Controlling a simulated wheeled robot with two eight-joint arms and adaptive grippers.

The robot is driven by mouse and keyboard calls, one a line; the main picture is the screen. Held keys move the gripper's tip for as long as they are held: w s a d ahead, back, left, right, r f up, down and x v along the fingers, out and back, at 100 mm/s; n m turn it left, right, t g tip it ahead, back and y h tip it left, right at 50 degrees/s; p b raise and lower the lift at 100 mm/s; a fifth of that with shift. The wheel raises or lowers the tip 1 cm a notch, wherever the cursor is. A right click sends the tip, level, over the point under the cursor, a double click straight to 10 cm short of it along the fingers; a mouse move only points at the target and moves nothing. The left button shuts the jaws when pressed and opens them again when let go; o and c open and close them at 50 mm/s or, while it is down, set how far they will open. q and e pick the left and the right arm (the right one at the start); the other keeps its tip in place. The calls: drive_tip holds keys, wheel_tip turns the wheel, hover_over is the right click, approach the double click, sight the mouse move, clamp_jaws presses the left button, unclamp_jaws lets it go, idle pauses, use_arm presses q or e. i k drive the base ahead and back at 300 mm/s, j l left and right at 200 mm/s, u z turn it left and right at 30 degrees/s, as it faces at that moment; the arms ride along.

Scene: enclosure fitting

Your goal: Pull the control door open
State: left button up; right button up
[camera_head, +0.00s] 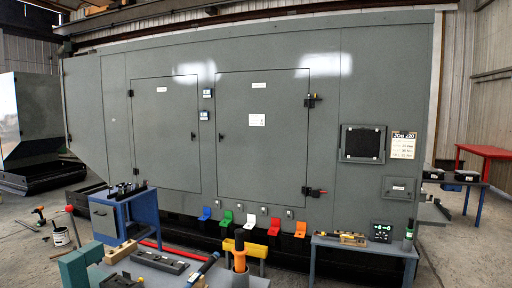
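A large grey enclosure (330,215) fills the middle of the head view. It has two tall doors, a left door (165,150) and a right door (262,185), both lying flush and looking shut. Each has a small white label, too small to read, and a dark handle near one edge. Hinges show on the right door's right edge. A small panel (397,194) with a label sits low on the right side, also flush. I cannot tell which of these is the control door. Neither of my grippers is in view.
A workbench (335,243) with tools stands before the enclosure's right end. A blue-framed cabinet (104,222) and a nearer table with tools and an orange-handled item (240,255) fill the front. Open floor (30,255) lies at left.

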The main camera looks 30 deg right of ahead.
sight(261, 117)
drive_tip(key=i+l+z, duration=0.15)
drive_tip(key=l, duration=0.2)
drive_tip(key=i+l+z, duration=0.1)
drive_tip(key=l, duration=0.3)
drive_tip(key=i+l+z, duration=1.15)
drive_tip(key=i+z, duration=0.15)
drive_tip(key=i+u, duration=0.3)
drive_tip(key=i, duration=0.3)
drive_tip(key=i+l+u, duration=0.1)
drive_tip(key=i+u, duration=0.15)
drive_tip(key=i, duration=0.35)
drive_tip(key=i+l+u, duration=0.3)
drive_tip(key=i, duration=0.25)
drive_tip(key=i+j+u, duration=0.2)
drive_tip(key=i+u, duration=0.65)
drive_tip(key=i, duration=0.25)
drive_tip(key=i+l+u, duration=0.2)
drive_tip(key=i+u, duration=0.25)
drive_tip(key=i+j+z, duration=0.1)
drive_tip(key=i, duration=0.3)
drive_tip(key=i+j+z, duration=0.15)
drive_tip(key=i, duration=0.25)
drive_tip(key=i+j+z, duration=0.1)
drive_tip(key=i+j, duration=0.2)
drive_tip(key=i, duration=0.1)
